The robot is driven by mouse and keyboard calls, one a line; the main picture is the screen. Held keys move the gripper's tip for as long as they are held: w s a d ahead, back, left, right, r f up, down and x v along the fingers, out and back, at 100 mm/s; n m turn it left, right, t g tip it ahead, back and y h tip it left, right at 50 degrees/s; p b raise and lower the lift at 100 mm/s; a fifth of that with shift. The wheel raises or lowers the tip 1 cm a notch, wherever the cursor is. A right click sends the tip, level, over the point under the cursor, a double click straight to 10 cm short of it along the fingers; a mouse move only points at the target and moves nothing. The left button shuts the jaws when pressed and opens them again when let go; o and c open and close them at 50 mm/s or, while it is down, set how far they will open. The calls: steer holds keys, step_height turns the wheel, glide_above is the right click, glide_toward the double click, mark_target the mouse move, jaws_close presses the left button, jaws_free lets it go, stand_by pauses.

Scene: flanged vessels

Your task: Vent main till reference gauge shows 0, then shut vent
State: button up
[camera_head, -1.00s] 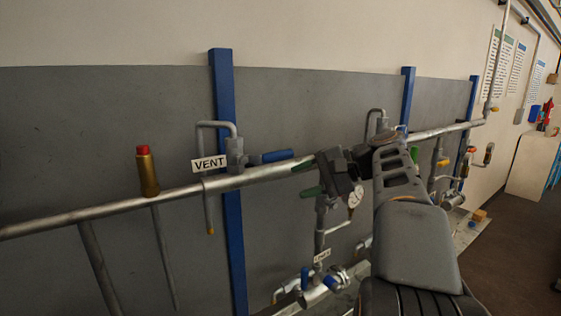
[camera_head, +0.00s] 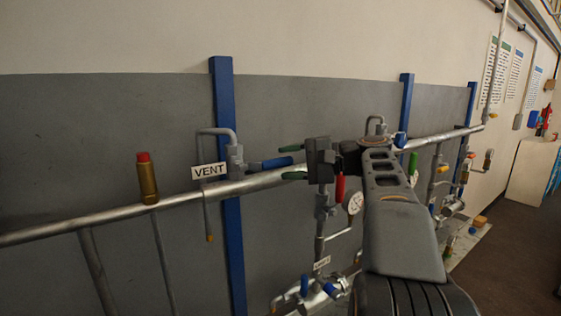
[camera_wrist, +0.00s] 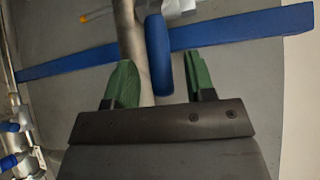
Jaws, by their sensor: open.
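The vent valve (camera_head: 235,158) sits on the main pipe behind the white VENT label (camera_head: 209,171). Its blue lever (camera_head: 270,163) points right, roughly along the pipe. My gripper (camera_head: 291,163) is open at the lever's free end, with its green fingers above and below it in the head view. In the wrist view the blue lever (camera_wrist: 158,50) reaches between the open green fingers (camera_wrist: 157,75), with gaps at both sides. A round white gauge (camera_head: 355,202) stands below and right of my gripper; its reading is too small to tell, and whether it is the reference gauge is unclear.
The main pipe (camera_head: 100,222) runs across the scene, with a brass fitting with a red cap (camera_head: 147,178) at left. A blue post (camera_head: 228,110) stands behind the vent valve. Below is a lower pipe with blue levers (camera_head: 305,285). A red handle (camera_head: 340,188) hangs near my gripper.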

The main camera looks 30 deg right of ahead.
steer(key=shift+x, duration=1.25)
steer(key=shift+c, duration=0.5)
jaws_close()
